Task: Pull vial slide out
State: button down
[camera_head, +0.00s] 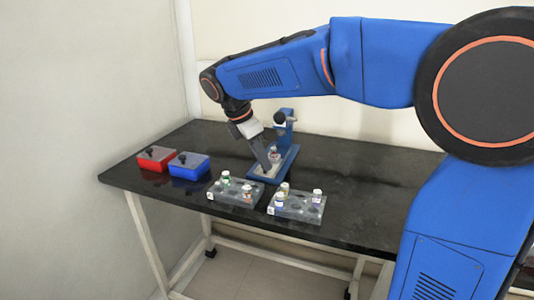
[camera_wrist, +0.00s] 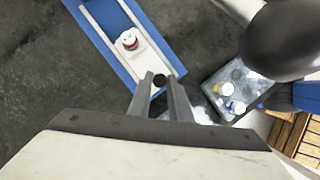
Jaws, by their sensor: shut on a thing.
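The vial slide (camera_wrist: 146,53) is a pale strip in a blue-framed stand (camera_wrist: 104,41). A white-capped vial (camera_wrist: 130,40) with a red band stands on the slide. In the head view, the blue stand (camera_head: 287,163) is at the middle of the table, with the vial (camera_head: 274,154) on it. My gripper (camera_wrist: 159,79) is shut on a small dark knob (camera_wrist: 159,80) at the near end of the slide. In the head view my gripper (camera_head: 266,167) comes down at the stand's left side and hides part of it.
Two grey racks with vials, a left one (camera_head: 222,196) and a right one (camera_head: 287,208), stand in front of the stand. A red box (camera_head: 156,159) and a blue box (camera_head: 188,166) sit to the left. The table's right side is clear.

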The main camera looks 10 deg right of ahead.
jog(key=shift+s+a, duration=0.1)
jog(key=shift+a, duration=0.05)
jog(key=c, duration=1.6)
grip_release()
jog(key=shift+s, duration=0.1)
jog(key=shift+c, duration=0.2)
jog(key=v, duration=1.7)
jog(key=shift+r, duration=0.25)
